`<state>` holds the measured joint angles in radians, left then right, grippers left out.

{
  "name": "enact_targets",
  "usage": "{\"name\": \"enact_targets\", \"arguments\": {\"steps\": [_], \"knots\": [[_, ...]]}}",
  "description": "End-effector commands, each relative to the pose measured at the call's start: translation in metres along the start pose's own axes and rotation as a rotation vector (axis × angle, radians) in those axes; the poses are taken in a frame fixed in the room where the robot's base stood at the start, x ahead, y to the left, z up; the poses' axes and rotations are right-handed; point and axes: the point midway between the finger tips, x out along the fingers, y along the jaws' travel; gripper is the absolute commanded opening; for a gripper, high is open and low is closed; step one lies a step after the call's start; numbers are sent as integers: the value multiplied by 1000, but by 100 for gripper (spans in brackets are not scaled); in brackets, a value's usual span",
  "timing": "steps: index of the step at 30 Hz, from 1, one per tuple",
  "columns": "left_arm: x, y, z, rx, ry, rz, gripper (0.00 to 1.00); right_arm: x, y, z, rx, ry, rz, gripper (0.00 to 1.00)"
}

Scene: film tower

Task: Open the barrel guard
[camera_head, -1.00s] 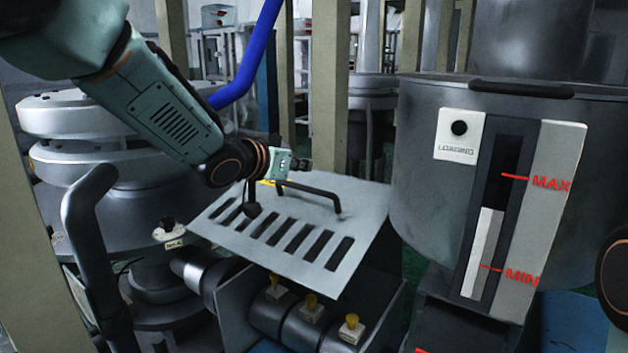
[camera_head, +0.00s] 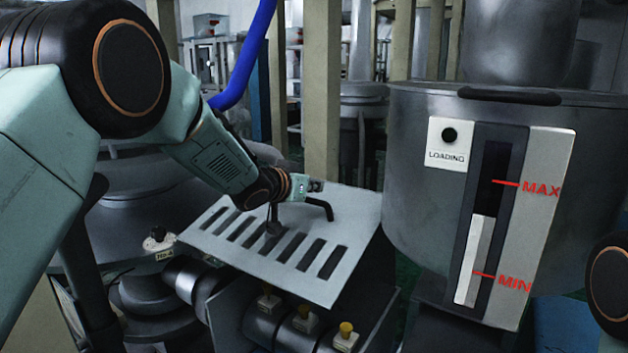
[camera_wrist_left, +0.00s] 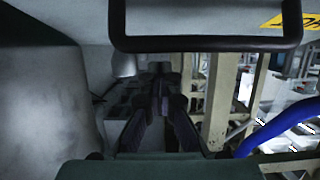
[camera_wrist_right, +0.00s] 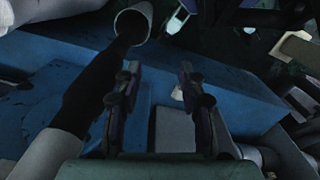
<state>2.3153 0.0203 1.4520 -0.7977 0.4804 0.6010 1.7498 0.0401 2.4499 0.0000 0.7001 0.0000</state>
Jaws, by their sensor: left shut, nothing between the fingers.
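The barrel guard (camera_head: 350,235) is a pale grey slotted panel. It lies tilted over the barrel (camera_head: 298,330), whose fittings show below its front edge. Its dark bar handle (camera_head: 322,204) stands near the far edge, partly hidden by my left wrist. My left gripper (camera_head: 272,230) is over the slots beside the handle, shut and empty. In the left wrist view the handle (camera_wrist_left: 205,43) crosses the top, with the left fingers (camera_wrist_left: 160,98) below it in the picture. My right gripper (camera_wrist_right: 160,80) shows in its wrist view, open and empty.
A grey hopper (camera_head: 420,215) with a MAX/MIN level gauge stands right of the guard. A blue hose (camera_head: 247,60) and a beige post (camera_head: 321,90) rise behind it. A blue block (camera_wrist_right: 235,85) lies below my right gripper.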

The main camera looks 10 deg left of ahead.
Motion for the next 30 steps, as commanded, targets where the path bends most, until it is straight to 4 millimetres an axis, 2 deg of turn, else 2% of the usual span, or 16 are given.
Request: {"name": "enact_targets", "arguments": {"steps": [6,18,30], "knots": [[-5,-1,13,0,2,-1,0,5,0,0,0,0,0,40],[-6,0,15,1,4,-1,0,6,0,0,0,0,0,40],[-10,0,41,-1,61,5,0,44,0,0,0,0,0,40]]}}
